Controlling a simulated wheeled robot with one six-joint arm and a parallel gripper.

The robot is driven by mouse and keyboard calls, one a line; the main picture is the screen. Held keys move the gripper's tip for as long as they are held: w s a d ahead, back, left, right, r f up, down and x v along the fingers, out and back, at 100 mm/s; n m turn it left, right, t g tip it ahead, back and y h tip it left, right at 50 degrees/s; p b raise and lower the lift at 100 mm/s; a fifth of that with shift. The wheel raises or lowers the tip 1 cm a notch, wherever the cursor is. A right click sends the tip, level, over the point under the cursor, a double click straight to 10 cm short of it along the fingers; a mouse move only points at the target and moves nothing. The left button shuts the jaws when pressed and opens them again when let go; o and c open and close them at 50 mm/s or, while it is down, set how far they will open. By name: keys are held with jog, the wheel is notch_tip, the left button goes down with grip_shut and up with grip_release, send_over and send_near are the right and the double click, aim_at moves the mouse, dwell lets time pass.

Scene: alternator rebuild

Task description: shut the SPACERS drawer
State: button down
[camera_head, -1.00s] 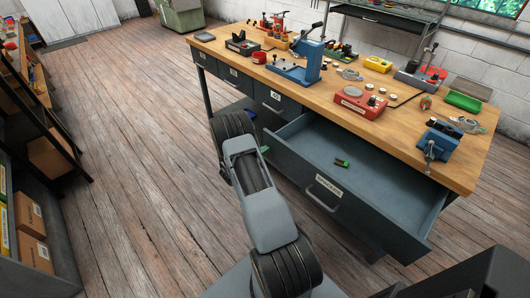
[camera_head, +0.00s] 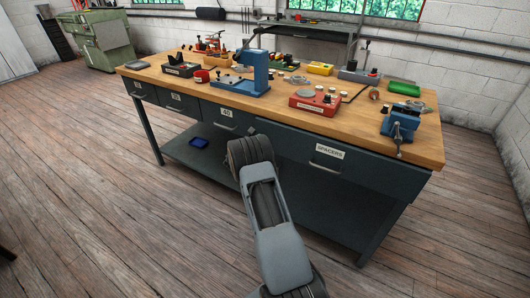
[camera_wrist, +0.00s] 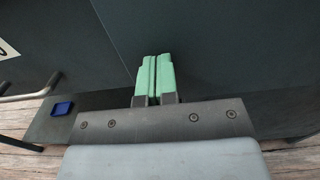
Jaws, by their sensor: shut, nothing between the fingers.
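The SPACERS drawer (camera_head: 327,160) is at the right end of the workbench front in the head view, with its label and bar handle facing me. Its front looks flush with the bench, and its inside is hidden. My gripper (camera_wrist: 153,78) shows in the wrist view, its two green fingers shut together with nothing between them. The fingertips are close to a dark grey drawer front (camera_wrist: 215,45); I cannot tell whether they touch it. In the head view my arm hides the gripper.
The workbench (camera_head: 440,147) carries a blue press (camera_head: 254,72), a red box (camera_head: 315,101) and a blue vise (camera_head: 402,122). A blue tray (camera_head: 199,142) lies on the lower shelf. Other closed drawers lie left.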

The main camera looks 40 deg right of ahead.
jog(key=b+x, duration=0.1)
jog(key=x, duration=0.2)
jog(key=shift+f, duration=0.1)
jog(key=shift+d, duration=0.2)
jog(key=shift+d+r, duration=0.1)
jog(key=shift+r, duration=0.25)
jog(key=shift+d+r, duration=0.1)
jog(key=shift+s+a, duration=0.15)
jog(key=shift+a, duration=0.4)
jog(key=v, duration=1.3)
jog(key=shift+a+f, duration=0.25)
jog(key=shift+f, duration=0.15)
